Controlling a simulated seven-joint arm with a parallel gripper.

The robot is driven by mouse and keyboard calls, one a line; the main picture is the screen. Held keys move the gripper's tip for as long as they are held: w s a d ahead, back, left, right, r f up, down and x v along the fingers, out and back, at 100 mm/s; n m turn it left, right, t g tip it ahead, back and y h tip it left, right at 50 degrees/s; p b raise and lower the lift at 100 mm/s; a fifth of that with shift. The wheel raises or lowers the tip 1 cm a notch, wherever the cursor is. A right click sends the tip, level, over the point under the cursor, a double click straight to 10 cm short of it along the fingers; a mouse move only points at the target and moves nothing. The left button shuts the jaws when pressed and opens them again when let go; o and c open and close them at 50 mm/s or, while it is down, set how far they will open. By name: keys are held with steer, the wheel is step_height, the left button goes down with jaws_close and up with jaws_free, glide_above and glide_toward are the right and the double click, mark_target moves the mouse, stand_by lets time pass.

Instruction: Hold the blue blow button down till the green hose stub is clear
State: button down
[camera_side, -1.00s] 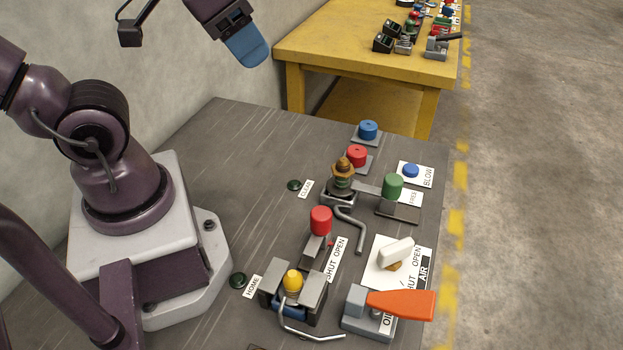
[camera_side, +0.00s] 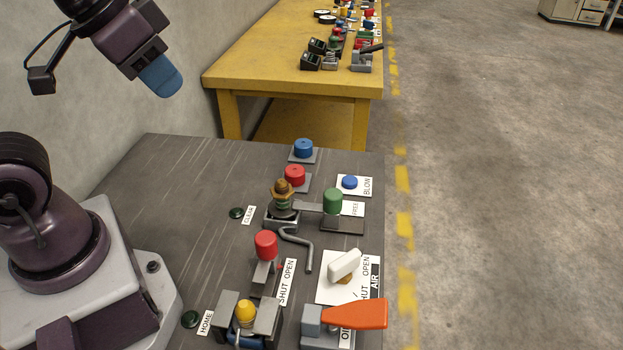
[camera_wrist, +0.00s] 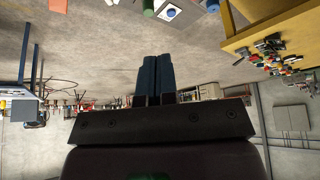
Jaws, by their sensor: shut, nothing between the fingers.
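The blue blow button (camera_side: 349,182) is a round blue cap on a white plate marked BLOW, at the back right of the grey bench. It also shows at the top of the wrist view (camera_wrist: 172,11). The green hose stub (camera_side: 333,200) looks to be the upright green cylinder on a grey base in front of the button; whether it is clear inside cannot be seen. It shows at the wrist view's top edge (camera_wrist: 148,8). My gripper (camera_side: 170,88), with blue fingers, is high at the upper left, away from both. Its fingers (camera_wrist: 153,72) are shut together and empty.
An orange lever (camera_side: 352,315) and white knob (camera_side: 345,265) are nearer. The CLEAR lamp (camera_side: 236,213) looks dark. Bare bench lies left of it.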

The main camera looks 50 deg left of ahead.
step_height(320, 180, down, 3)
steer(key=w+g, duration=0.2)
steer(key=w, duration=0.1)
steer(key=m+g+h, duration=0.1)
steer(key=m+h, duration=0.1)
steer(key=m, duration=0.7)
glide_above(351, 180)
steer(key=s+a, duration=0.3)
step_height(351, 180, down, 16)
steer(key=shift+w+d+r, duration=0.15)
steer(key=shift+w+d, duration=0.05)
steer(key=x, duration=1.2)
steer(key=shift+s+f, duration=0.3)
steer(key=shift+f, duration=0.7)
steer(key=shift+f, duration=0.1)
